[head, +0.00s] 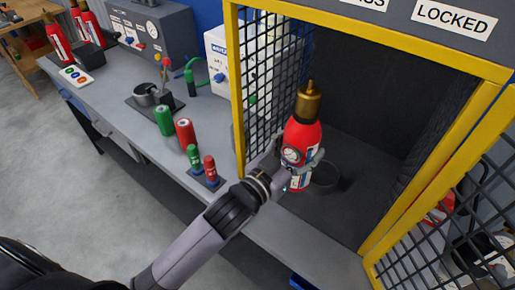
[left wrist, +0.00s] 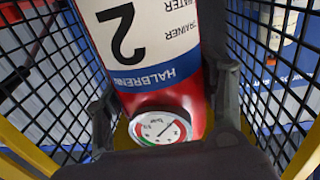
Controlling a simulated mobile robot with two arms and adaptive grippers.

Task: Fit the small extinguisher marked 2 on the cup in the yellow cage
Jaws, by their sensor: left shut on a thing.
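The small red extinguisher (head: 302,137) with a brass top is roughly upright at the open front of the yellow cage (head: 243,110). The left wrist view shows its white label with a large 2 (left wrist: 122,32) and a round gauge (left wrist: 160,128). My left gripper (head: 300,163) is shut around its body, with a finger on either side in the left wrist view (left wrist: 165,105). The dark round cup (head: 326,178) is on the cage floor, just right of the extinguisher's lower end. The extinguisher's base is partly hidden; I cannot tell its height above the floor. My right gripper is not in view.
The mesh side wall (head: 262,85) is close left of the extinguisher. The mesh door (head: 450,235) stands open at right. Red and green cylinders (head: 184,134) stand on the grey bench (head: 135,135) at left. Other red extinguishers (head: 58,42) stand at the far left.

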